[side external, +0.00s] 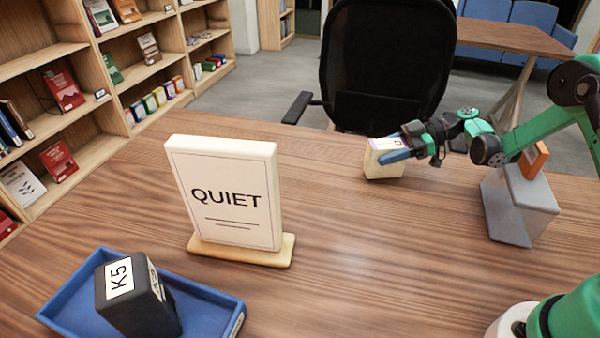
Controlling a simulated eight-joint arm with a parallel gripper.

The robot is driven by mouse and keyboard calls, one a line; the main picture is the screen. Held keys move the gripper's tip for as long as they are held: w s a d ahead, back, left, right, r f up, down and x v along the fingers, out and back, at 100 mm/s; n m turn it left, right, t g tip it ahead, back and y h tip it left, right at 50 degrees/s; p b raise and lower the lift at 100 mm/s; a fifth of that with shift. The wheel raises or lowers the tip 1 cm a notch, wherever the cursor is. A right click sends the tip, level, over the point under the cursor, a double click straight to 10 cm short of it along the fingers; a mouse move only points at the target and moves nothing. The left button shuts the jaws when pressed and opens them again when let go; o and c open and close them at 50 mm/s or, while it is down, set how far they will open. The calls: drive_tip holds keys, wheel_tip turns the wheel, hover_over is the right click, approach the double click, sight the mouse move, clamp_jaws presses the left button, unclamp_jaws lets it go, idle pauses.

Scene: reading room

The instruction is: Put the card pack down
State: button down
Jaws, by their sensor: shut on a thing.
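The card pack (385,164) is a small cream box with a purple-edged label on top, near the far edge of the wooden table (350,250). My gripper (392,152) reaches in from the right and is shut on the card pack. A blue finger lies across the pack's near upper side; the other finger is mostly hidden. The pack looks upright and its bottom is at or just above the table top; I cannot tell whether it touches.
A QUIET sign (228,195) stands left of the pack. A blue tray (78,290) with a black K5 block (135,295) is at front left. A grey block (518,208) with an orange box (534,160) stands right. A black chair (385,65) is behind. The table's middle is clear.

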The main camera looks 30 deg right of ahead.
drive_tip(key=shift+f, duration=0.35)
drive_tip(key=shift+f, duration=0.1)
drive_tip(key=shift+c, duration=1.7)
unclamp_jaws()
